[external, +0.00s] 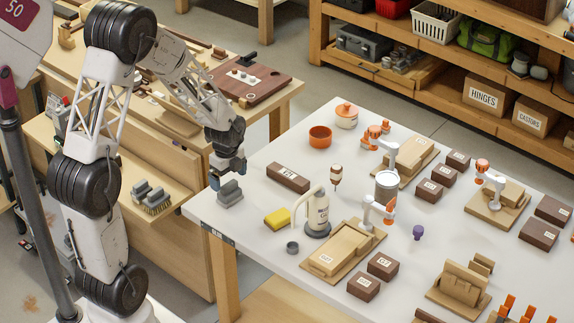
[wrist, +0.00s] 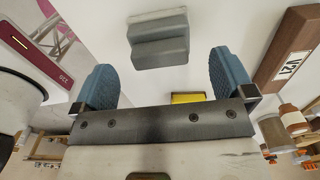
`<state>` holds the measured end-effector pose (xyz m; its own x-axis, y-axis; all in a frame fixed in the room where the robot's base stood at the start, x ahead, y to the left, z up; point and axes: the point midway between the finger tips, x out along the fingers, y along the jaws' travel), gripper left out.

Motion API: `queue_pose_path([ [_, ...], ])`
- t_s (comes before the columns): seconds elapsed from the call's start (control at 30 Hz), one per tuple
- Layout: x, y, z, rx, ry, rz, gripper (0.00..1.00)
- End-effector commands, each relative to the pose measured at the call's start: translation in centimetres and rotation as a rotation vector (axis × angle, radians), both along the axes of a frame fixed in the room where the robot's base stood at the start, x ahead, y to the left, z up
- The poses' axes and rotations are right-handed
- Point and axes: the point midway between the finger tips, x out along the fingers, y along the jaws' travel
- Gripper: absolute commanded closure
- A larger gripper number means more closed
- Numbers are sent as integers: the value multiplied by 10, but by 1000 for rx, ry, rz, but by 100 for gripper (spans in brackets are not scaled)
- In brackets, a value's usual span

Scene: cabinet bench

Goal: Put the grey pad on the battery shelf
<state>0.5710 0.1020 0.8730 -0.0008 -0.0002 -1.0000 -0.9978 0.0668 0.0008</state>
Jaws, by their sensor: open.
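The grey pad (external: 230,193), a stepped grey block, rests on the left corner of the white table. It also shows in the wrist view (wrist: 160,45), ahead of and between the fingers. My gripper (external: 230,168) is just above the pad in the external view. In the wrist view my gripper (wrist: 161,68) has its blue fingers wide apart with nothing held. A small wooden shelf (external: 178,199) on the bench to the left carries grey blocks and a brush-like piece. No battery label is readable, so I cannot tell whether this is the battery shelf.
A gap separates the white table (external: 262,262) from the wooden bench (external: 200,270). Orange pots and labelled blocks stand farther right.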

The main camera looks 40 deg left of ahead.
Motion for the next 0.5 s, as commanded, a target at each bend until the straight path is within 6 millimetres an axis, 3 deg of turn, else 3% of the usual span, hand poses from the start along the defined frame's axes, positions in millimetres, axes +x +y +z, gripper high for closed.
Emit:
queue_pose_path([
  [0.5, 0, 0, -9, 0, 0, 0, 0],
])
